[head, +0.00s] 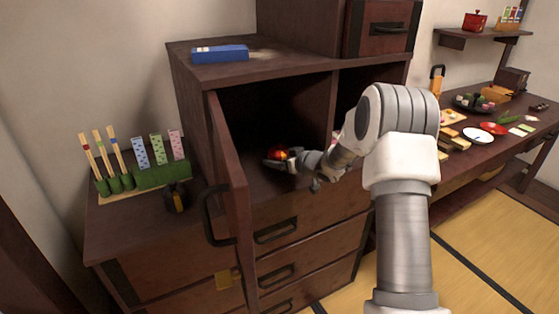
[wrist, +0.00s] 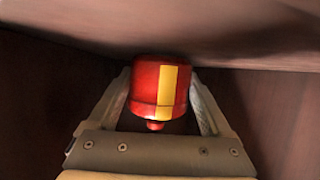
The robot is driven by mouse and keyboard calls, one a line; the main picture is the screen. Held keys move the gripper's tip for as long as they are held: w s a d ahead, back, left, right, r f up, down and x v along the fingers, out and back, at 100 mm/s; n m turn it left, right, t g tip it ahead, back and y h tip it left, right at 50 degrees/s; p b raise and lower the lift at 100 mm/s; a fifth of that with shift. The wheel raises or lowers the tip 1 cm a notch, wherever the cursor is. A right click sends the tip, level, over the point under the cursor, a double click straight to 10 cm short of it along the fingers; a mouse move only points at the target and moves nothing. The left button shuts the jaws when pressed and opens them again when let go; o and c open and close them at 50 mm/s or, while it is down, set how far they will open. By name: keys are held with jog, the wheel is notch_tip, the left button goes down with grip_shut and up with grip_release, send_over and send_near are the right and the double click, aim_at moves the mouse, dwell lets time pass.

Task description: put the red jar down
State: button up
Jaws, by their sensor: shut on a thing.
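The red jar (wrist: 146,88) is held between the two fingers of my gripper (wrist: 160,90). It is glossy red with a yellow vertical band, and a small red knob points toward the wrist camera. In the head view the jar (head: 278,154) shows small at the mouth of the open cabinet compartment, with my gripper (head: 278,163) shut around it. Whether the jar's base touches the compartment floor cannot be told.
The cabinet's open door (head: 228,180) stands out just left of my gripper. A blue box (head: 220,54) lies on the cabinet top. Sticks in green holders (head: 115,183) stand on the lower counter at left. A table with dishes (head: 478,135) is at right.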

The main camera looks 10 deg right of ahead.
jog(key=o, duration=1.4)
jog(key=shift+f, duration=0.1)
